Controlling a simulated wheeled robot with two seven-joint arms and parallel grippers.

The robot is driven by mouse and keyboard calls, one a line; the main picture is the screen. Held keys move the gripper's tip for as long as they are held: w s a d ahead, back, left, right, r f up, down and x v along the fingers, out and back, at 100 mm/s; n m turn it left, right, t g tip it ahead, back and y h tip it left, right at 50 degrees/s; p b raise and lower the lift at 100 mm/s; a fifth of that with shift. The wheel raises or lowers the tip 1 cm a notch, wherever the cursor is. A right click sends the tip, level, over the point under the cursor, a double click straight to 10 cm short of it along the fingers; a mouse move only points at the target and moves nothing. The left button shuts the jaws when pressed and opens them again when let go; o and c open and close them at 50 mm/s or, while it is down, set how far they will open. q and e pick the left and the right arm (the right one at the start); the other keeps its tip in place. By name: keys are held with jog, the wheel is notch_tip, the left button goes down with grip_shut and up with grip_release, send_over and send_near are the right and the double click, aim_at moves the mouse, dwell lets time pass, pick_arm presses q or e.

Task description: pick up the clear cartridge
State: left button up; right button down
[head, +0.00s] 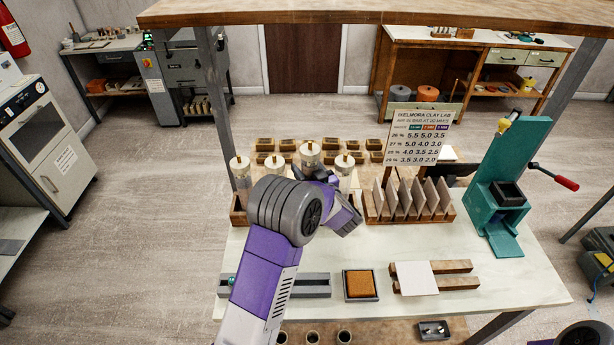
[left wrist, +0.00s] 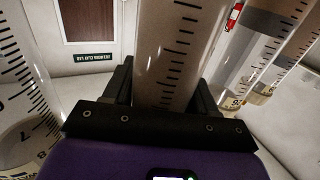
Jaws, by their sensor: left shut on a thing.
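My left gripper (head: 322,180) is over the cartridge rack (head: 238,212) at the back left of the table. In the left wrist view my left gripper (left wrist: 163,92) is shut on a see-through cartridge (left wrist: 172,50) with black graduation marks and a beige tint. Another graduated cartridge (left wrist: 22,85) stands to its left, and two more (left wrist: 245,60) stand to its right. In the head view several pale-capped cartridges (head: 241,168) stand in a row. My arm hides part of the rack and the lower part of the held cartridge. My right gripper is not in view.
Tile holders with upright tiles (head: 407,200) and a sign (head: 428,135) stand right of my gripper. A teal press (head: 505,195) is at the right. Small wooden blocks (head: 287,145) lie behind the cartridges. An orange-filled tray (head: 360,285) and a white tile (head: 416,278) lie in front.

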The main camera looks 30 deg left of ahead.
aim_at(307, 145)
pick_arm(q)
notch_tip(307, 145, up, 14)
jog(key=shift+f+p, duration=0.1)
jog(key=shift+p, duration=0.8)
dwell(0.3)
